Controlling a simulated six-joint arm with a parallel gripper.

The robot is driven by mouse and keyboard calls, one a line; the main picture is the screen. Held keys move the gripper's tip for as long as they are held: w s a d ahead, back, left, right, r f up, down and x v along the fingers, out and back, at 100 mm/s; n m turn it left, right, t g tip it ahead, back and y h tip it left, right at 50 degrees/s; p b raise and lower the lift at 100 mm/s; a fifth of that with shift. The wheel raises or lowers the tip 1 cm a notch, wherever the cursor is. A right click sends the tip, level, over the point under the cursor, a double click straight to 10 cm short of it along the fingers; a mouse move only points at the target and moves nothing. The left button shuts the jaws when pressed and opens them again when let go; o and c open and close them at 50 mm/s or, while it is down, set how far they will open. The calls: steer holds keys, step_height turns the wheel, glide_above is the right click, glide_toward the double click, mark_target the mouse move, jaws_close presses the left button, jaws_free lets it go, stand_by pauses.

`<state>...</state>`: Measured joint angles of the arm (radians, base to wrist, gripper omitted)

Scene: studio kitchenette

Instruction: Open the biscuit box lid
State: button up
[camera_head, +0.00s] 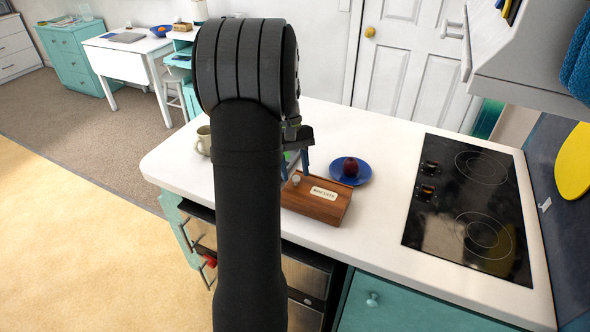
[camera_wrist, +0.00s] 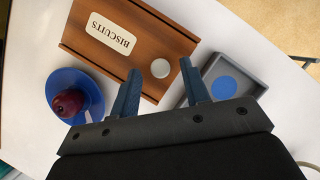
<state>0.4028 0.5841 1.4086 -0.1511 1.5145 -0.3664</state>
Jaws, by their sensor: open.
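The biscuit box (camera_head: 325,205) is a brown wooden box with a pale BISCUITS label, on the white counter. Its lid (camera_wrist: 145,38) looks closed and carries a small round grey knob (camera_wrist: 160,68), which also shows in the head view (camera_head: 296,181). My gripper (camera_head: 295,163) is open and empty, pointing down above the knob end of the box. In the wrist view, the knob appears between the two blue fingertips (camera_wrist: 160,70), with no visible contact. My arm hides part of the counter left of the box in the head view.
A blue plate (camera_head: 362,178) with a dark red apple (camera_head: 350,167) stands close behind the box. A grey tray with a blue disc (camera_wrist: 224,87) lies beside the box. A mug (camera_head: 204,140) is left of my arm; a black cooktop (camera_head: 470,210) is right.

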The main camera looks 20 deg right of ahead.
steer(key=shift+s+f, duration=0.1)
steer(key=shift+f, duration=0.15)
jaws_close()
glide_toward(345, 203)
steer(key=x, duration=0.5)
jaws_free()
